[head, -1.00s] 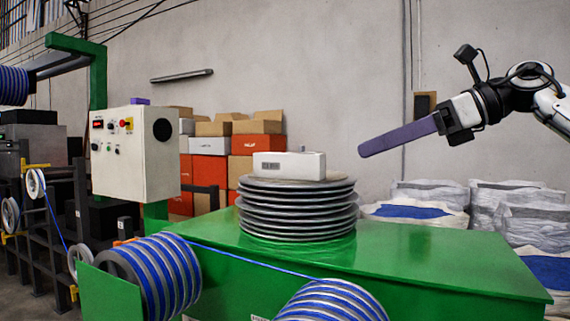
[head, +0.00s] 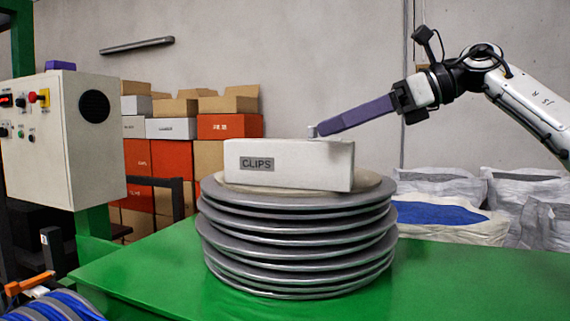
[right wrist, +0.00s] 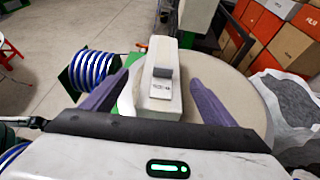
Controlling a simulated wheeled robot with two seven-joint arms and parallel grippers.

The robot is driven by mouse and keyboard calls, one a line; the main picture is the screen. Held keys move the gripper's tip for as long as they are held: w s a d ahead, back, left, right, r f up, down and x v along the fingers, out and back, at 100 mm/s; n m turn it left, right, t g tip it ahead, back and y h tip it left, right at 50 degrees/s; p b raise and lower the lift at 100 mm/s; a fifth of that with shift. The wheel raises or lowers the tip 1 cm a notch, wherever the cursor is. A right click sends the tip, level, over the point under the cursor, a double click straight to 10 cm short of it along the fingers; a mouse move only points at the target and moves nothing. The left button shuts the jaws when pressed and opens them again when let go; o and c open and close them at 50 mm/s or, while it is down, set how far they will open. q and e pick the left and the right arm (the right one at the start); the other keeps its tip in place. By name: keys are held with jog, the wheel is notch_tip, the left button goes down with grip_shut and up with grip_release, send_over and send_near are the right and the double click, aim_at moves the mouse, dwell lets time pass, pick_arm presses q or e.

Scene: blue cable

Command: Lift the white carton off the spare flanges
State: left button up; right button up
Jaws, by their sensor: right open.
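The white carton (head: 300,165), labelled CLIPS, lies on top of the stack of round grey spare flanges (head: 300,245). My right gripper (head: 315,131) reaches in from the right, its purple finger at the height of the carton's top edge. In the right wrist view the carton (right wrist: 162,97) lies between the two spread purple fingers of the gripper (right wrist: 158,78), with a gap on each side. The top flange (right wrist: 238,88) shows below and around it. The gripper is open and holds nothing. My left gripper is not in view.
The stack stands on a green bench (head: 150,265). A control box (head: 60,135) stands at the left. Orange and brown boxes (head: 225,126) are piled behind, and white sacks (head: 450,215) stand at the right. A blue-striped reel (right wrist: 92,72) shows in the wrist view.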

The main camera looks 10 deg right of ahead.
aim_at(298, 142)
jog(key=b+x, duration=0.1)
jog(key=x, duration=0.8)
jog(key=shift+w+d, duration=0.1)
jog(key=shift+w, duration=0.1)
jog(key=c, duration=1.8)
jog(key=shift+r, duration=0.25)
jog(key=shift+c, duration=0.7)
